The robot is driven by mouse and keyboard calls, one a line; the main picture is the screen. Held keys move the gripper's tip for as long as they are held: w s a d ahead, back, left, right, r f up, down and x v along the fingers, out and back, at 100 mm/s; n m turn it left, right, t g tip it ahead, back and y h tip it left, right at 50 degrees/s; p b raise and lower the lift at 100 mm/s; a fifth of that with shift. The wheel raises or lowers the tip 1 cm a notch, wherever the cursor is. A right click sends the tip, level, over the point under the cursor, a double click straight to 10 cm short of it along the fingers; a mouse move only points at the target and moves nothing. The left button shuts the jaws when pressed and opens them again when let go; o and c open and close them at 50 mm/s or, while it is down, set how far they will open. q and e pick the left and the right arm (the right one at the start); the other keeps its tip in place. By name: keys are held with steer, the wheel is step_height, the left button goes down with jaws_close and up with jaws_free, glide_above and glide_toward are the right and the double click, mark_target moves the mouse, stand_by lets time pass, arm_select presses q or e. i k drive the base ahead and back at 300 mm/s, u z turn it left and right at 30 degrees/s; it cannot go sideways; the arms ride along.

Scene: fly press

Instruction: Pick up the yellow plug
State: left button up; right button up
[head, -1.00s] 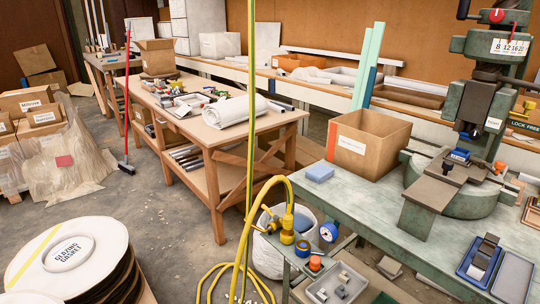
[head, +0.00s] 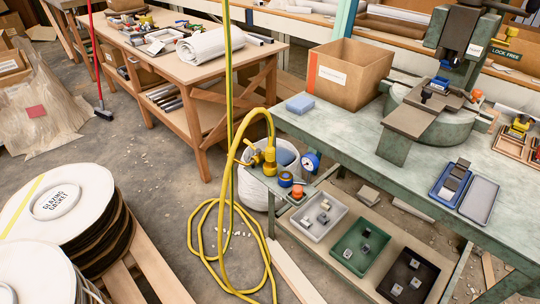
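No single piece is clearly recognisable as the yellow plug. A small yellow piece (head: 519,125) sits at the wooden tray (head: 513,144) on the right of the green bench, too small to make out its shape. A yellow fitting (head: 264,156) joins the yellow hose at the bench's left end. Neither of my grippers is in view, so nothing here shows in a gripper.
Below are grey (head: 319,216), green (head: 361,246) and black (head: 408,275) trays. A yellow hose (head: 197,235) loops on the floor.

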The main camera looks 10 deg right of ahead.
mark_target(270, 150)
steer(key=k, duration=0.45)
steer(key=u, duration=0.8)
steer(key=i, duration=1.1)
steer(key=z, duration=0.05)
